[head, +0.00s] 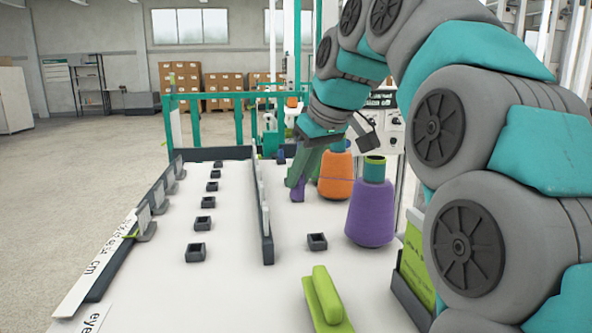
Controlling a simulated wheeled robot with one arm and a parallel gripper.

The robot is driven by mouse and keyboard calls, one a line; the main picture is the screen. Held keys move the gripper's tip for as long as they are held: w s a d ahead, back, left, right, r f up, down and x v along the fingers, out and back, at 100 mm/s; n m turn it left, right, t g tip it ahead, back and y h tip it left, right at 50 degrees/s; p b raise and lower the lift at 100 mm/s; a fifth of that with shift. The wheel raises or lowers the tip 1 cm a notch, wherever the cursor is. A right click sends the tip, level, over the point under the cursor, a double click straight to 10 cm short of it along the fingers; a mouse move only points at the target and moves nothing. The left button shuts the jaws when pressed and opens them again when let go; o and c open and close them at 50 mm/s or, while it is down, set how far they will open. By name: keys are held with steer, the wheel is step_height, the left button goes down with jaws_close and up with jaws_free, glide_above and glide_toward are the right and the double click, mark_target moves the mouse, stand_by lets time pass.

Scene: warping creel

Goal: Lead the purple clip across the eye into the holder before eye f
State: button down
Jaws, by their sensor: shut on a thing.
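My gripper (303,168) is over the table's far middle, to the right of the long dark rail. It is shut on the purple clip (297,190), which hangs at its tip just above or at the white table top; I cannot tell which. The purple yarn cone (370,215) stands upright to the right and nearer. Small dark square holders (199,252) stand in a row left of the rail, and one holder (317,241) stands right of it. Upright pale plates (266,219) stand along the rail (267,250). Their eyes and any thread are too small to see.
An orange cone (336,178) stands behind the purple one. A lime-green handled piece (326,298) lies at the near right. A dark edge rail with tilted plates (145,222) and partly readable labels runs along the left. The table between the two rails is clear apart from holders.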

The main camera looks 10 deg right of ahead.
steer(key=a+p, duration=0.1)
steer(key=a, duration=1.1)
steer(key=shift+p, duration=0.4)
